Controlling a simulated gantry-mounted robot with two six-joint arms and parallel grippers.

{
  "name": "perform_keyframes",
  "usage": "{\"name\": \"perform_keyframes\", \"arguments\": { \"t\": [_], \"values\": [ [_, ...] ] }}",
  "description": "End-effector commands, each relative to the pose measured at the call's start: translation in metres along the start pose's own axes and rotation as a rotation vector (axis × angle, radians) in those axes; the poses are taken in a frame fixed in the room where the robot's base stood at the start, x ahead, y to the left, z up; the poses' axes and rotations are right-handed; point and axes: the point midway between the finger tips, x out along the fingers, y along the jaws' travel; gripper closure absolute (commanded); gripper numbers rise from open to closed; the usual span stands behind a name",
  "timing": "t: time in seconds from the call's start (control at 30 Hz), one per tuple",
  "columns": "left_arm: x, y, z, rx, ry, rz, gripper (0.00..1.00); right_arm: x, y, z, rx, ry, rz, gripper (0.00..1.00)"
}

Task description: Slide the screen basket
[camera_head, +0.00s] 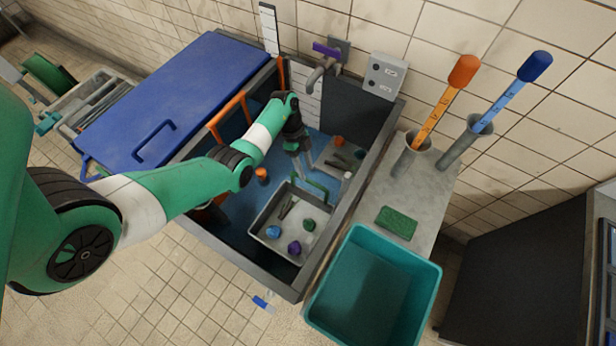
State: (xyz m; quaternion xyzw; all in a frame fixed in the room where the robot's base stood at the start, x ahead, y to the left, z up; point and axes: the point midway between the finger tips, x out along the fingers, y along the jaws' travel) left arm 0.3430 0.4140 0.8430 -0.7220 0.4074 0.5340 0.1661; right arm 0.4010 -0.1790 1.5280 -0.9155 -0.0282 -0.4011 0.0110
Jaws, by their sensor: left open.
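The screen basket (262,236) is a shallow pale tray inside the dark-rimmed sunken tank. A green handle (311,188) stands at its far end. A blue lump (273,232), a purple lump (294,248), a green lump (309,224) and a dark stick-like piece lie in it. My left gripper (305,164) reaches down into the tank, just above and beyond the handle. Its fingers are open, and I cannot tell whether they touch the handle. My right gripper is not in view.
A teal bin (372,290) stands right of the tank. A grey counter (432,190) holds a green pad (396,222) and orange and blue tools in holders. An orange rail (229,115) rises at the tank's left edge.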

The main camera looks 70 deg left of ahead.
Motion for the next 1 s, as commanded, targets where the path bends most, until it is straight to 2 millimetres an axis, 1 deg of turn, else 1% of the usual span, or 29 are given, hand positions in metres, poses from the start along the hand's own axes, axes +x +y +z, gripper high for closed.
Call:
{"name": "perform_keyframes", "arguments": {
  "t": [0.03, 0.1, 0.2, 0.5, 0.77, 0.8, 1.0],
  "values": [
    [0.013, 0.000, 0.001, 0.000, 0.000, 0.003, 0.50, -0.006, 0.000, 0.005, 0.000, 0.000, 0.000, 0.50],
    [0.023, 0.000, 0.001, 0.001, 0.000, 0.002, 0.50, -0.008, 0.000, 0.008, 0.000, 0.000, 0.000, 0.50],
    [0.031, 0.000, 0.000, 0.000, 0.000, 0.001, 0.50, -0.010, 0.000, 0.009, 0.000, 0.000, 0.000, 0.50],
    [0.033, 0.000, 0.000, 0.000, 0.000, 0.000, 0.50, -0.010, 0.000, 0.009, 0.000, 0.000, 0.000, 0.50],
    [0.033, 0.000, 0.000, 0.000, 0.000, 0.000, 0.97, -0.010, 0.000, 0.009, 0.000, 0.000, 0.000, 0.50],
    [0.033, 0.000, 0.000, 0.000, 0.000, 0.000, 1.00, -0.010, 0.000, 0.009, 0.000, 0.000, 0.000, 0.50],
    [0.032, 0.000, 0.000, 0.000, 0.000, 0.000, 1.00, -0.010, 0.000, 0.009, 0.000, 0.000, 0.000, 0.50]
  ]
}}
